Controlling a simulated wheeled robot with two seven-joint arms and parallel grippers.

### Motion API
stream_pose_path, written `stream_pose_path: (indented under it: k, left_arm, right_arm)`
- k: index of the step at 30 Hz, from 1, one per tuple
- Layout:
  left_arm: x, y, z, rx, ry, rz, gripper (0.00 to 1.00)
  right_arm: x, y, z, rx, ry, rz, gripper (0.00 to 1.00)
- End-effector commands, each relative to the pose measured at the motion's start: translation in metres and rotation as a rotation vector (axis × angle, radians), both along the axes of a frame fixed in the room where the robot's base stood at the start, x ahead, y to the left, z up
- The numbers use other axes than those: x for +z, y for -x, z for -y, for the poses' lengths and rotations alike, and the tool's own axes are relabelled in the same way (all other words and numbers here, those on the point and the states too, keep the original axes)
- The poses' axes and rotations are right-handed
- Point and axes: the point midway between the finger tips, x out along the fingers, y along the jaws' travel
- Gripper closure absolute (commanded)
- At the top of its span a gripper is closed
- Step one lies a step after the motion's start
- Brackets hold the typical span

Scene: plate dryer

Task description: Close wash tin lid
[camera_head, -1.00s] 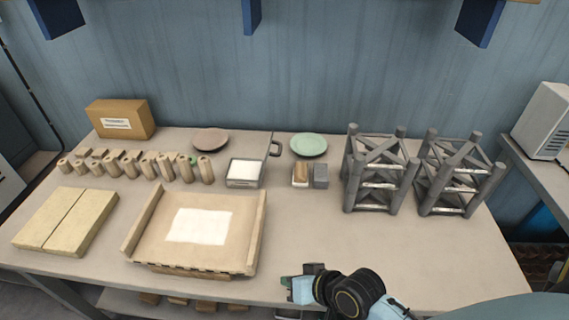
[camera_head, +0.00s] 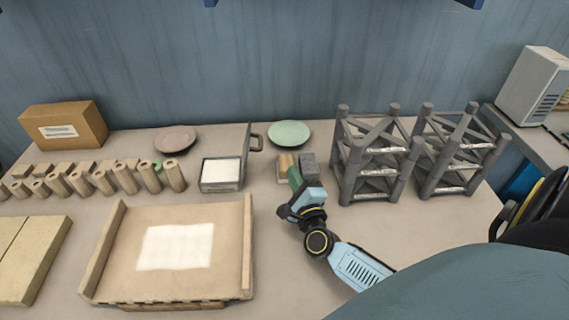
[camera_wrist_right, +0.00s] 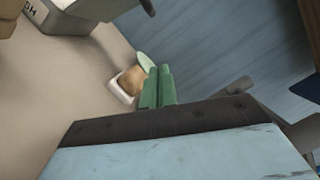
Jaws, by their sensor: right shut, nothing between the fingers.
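The wash tin (camera_head: 221,187) is a small square grey tin with a white top surface inside, on the middle of the table in the head view. Its lid (camera_head: 247,150) stands upright along the tin's right side, with a dark handle (camera_head: 257,142) sticking out to the right. My right gripper (camera_head: 294,177) is shut and empty, to the right of the tin and apart from the lid. Its green fingers (camera_wrist_right: 157,88) are together in the right wrist view. My left gripper is in neither view.
A grey rack (camera_head: 368,175) stands to the right. A wooden tray (camera_head: 110,240) lies in front of the tin.

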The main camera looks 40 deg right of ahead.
Motion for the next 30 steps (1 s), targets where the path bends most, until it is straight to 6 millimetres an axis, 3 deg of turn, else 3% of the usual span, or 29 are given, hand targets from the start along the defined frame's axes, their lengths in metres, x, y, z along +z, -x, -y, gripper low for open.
stream_pose_path:
  k: [12, 19, 30]
  left_arm:
    - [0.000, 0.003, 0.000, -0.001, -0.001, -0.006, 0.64]
    - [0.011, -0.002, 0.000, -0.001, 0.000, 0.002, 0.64]
    - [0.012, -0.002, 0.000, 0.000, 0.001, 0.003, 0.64]
  right_arm:
    - [0.013, -0.081, 0.021, 0.003, 0.002, 0.001, 1.00]
    - [0.026, -0.091, -0.003, 0.003, 0.002, 0.000, 1.00]
    - [0.027, -0.094, -0.008, 0.002, 0.004, -0.001, 1.00]
